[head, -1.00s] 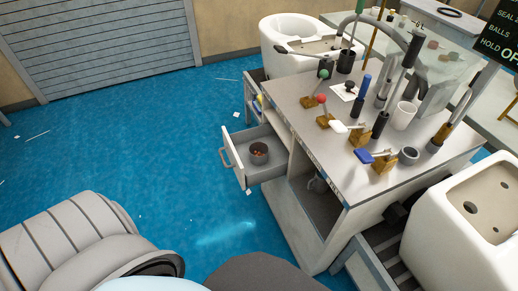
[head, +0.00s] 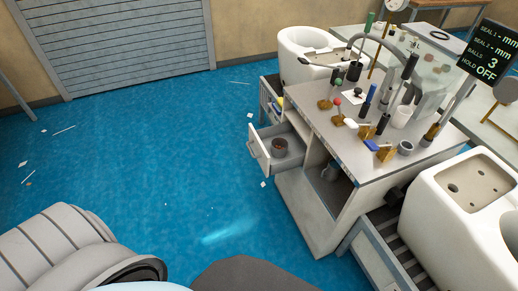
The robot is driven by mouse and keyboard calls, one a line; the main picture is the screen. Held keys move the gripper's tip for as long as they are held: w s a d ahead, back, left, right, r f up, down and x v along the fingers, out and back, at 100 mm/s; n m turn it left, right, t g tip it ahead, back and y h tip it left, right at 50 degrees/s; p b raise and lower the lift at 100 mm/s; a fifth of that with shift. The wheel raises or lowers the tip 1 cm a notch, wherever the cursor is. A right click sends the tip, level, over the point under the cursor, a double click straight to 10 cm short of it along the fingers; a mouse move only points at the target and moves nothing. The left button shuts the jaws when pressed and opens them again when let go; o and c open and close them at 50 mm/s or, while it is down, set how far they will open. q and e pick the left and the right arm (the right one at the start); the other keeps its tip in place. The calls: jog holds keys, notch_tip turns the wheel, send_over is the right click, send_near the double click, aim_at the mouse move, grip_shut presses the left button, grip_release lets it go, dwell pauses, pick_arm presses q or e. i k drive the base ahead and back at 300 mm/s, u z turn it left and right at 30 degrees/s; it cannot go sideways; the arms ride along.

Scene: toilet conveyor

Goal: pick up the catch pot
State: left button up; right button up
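A small dark round pot (head: 279,147) with something brownish inside stands in the open drawer (head: 284,162) on the left side of the workbench. On the bench top are a white cup (head: 402,116) and a small grey ring-shaped cup (head: 405,148). A greyish jug-like vessel (head: 329,171) sits in the shaded open shelf below, partly hidden. I cannot tell for certain which of these is the catch pot. Neither of my grippers shows in the head view.
The workbench (head: 348,128) carries several levers and upright tools. White toilet bodies stand behind it (head: 304,40) and at right (head: 468,200), the latter by a roller conveyor (head: 388,262). A display (head: 489,55) reads balls 3, hold OFF. The blue floor (head: 150,150) left is largely clear.

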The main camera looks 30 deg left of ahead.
aim_at(280, 145)
jog(key=u, duration=1.35)
jog(key=i, duration=1)
jog(key=z, duration=0.2)
